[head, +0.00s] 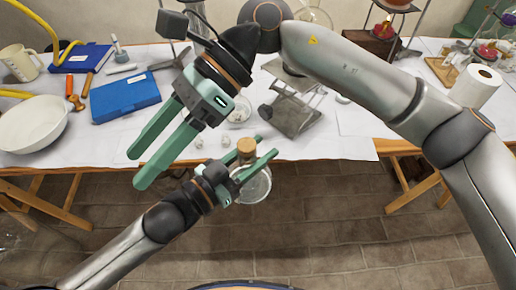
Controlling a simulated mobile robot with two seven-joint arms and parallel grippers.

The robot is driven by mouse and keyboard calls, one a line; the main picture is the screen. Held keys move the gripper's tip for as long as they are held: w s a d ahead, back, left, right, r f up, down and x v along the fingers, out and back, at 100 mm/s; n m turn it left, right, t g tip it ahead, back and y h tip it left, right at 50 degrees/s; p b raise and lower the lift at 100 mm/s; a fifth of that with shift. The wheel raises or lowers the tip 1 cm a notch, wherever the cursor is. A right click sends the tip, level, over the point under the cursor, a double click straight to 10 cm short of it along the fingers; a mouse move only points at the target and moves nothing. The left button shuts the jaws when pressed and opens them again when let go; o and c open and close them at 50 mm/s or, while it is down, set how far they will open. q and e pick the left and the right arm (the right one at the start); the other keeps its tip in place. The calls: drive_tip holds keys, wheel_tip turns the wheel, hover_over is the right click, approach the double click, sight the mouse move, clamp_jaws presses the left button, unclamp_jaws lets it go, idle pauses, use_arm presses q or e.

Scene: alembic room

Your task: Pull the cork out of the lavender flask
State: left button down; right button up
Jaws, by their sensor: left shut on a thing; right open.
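A round glass flask (254,187) with pale contents hangs in front of the table's front edge, above the floor. Its tint is too faint to tell whether it is lavender. A brown cork (247,147) sits at the top of its neck. My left gripper (264,154) is shut on the flask around the neck, just below the cork, and holds it roughly upright. The neck itself is mostly hidden by the fingers. My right gripper (137,168) is open and empty, up and to the left of the flask, with its fingers pointing down-left, apart from the cork.
The table (340,147) behind holds a metal lab jack (291,108), blue boxes (125,96), a white bowl (33,124), a paper roll (475,87) and glassware on stands. Small white pieces lie near the front edge. The floor in front is clear.

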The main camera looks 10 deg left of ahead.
use_arm(q)
drive_tip(key=shift+r, duration=0.1)
use_arm(e)
drive_tip(key=w+d+f+n+t+h, duration=0.2)
drive_tip(key=w+d+t+h, duration=0.3)
drive_tip(key=t+h, duration=0.3)
drive_tip(key=t, duration=0.1)
approach(247, 144)
drive_tip(key=shift+w+a, duration=0.1)
drive_tip(key=shift+a, duration=0.05)
drive_tip(key=shift+f, duration=4.3)
clamp_jaws()
drive_tip(key=shift+c, duration=2.4)
unclamp_jaws()
clamp_jaws()
